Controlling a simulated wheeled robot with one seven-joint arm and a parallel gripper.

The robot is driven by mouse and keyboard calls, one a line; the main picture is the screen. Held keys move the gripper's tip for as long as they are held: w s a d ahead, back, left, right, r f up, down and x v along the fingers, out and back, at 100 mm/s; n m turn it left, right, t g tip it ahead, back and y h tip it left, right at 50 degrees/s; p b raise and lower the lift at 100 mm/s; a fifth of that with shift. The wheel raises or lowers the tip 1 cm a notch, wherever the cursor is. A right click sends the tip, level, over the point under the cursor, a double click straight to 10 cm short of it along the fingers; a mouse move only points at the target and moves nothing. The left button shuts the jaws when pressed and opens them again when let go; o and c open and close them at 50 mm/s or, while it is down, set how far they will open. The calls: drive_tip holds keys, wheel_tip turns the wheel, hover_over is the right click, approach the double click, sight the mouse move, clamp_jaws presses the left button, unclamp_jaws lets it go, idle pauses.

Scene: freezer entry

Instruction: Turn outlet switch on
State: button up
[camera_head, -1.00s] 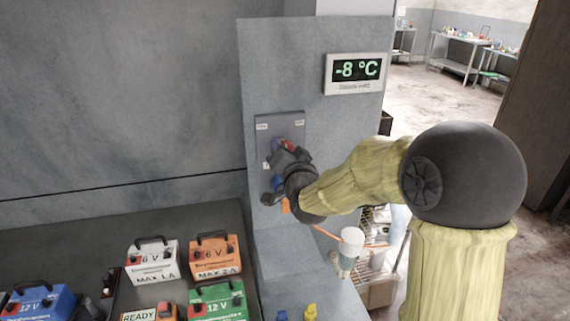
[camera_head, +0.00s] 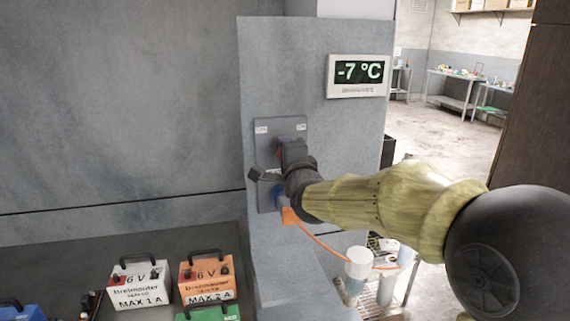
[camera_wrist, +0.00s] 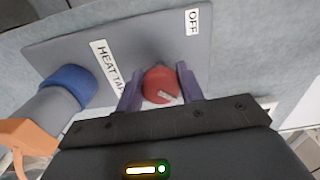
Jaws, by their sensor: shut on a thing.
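A grey switch panel (camera_head: 266,134) is fixed to the grey wall block in the head view. In the wrist view the panel (camera_wrist: 80,42) carries an "OFF" label (camera_wrist: 193,21) and a "HEAT TA..." label (camera_wrist: 106,66), partly covered. A red rotary knob (camera_wrist: 160,84) with a pale pointer mark sits between the two purple fingers of my gripper (camera_wrist: 160,90), which is shut on it. In the head view my gripper (camera_head: 280,163) is against the panel and mostly hides the knob. A blue plug (camera_wrist: 68,86) sits in the panel beside the knob.
An orange cable (camera_head: 318,240) runs from the plug past a white-topped container (camera_head: 358,264). The floor at right is partly open.

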drive_tip(key=shift+m, duration=0.3)
drive_tip(key=o, duration=1)
drive_tip(key=v, duration=1.7)
drive_tip(key=shift+s+d+b, duration=0.1)
drive_tip(key=shift+s+b, duration=0.1)
drive_tip(key=shift+b, duration=0.1)
